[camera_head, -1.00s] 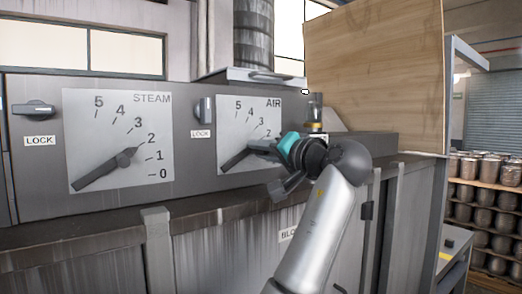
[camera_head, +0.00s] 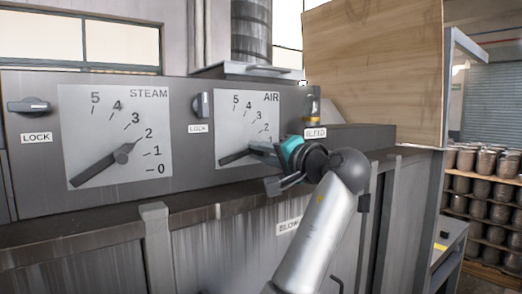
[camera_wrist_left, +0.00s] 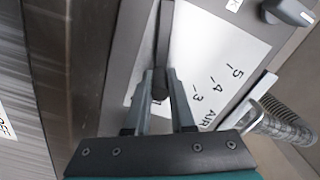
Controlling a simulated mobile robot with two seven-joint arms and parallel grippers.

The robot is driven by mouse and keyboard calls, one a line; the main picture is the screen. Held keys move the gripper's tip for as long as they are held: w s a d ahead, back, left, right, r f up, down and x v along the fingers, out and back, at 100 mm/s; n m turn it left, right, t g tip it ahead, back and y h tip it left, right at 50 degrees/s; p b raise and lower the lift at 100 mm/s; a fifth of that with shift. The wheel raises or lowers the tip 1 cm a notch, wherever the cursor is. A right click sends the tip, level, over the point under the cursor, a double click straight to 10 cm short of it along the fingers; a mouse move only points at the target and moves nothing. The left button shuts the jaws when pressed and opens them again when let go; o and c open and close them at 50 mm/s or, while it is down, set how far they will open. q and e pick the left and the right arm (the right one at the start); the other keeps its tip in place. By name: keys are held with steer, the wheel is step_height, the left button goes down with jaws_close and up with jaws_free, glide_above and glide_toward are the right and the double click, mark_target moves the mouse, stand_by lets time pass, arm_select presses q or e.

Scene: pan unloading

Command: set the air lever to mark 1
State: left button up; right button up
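The AIR dial (camera_head: 233,128) is a pale plate with numbers rising to 5, on the grey cabinet front. Its dark air lever (camera_head: 235,157) runs from the lower left of the plate, rising slightly to the right, around the low marks. My left gripper (camera_head: 271,166) covers its outer end and the 0 area, so the exact reading is hidden. In the left wrist view the gripper's two fingers (camera_wrist_left: 159,78) stand on either side of the lever (camera_wrist_left: 164,36) at its knobbed end, closed against it. My right gripper is not in view.
The STEAM dial (camera_head: 115,130) is at left, its lever (camera_head: 107,168) near 2. Lock knobs (camera_head: 30,106) (camera_head: 202,105) sit left of each dial. A bleed valve (camera_head: 313,106) is just right of the AIR dial. A wooden board (camera_head: 375,70) rises behind; shelved cans (camera_head: 485,205) stand right.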

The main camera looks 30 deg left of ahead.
arm_select(q)
steer(key=o, duration=0.5)
steer(key=b+v, duration=0.4)
steer(key=v, duration=1.1)
steer(key=shift+d, duration=0.1)
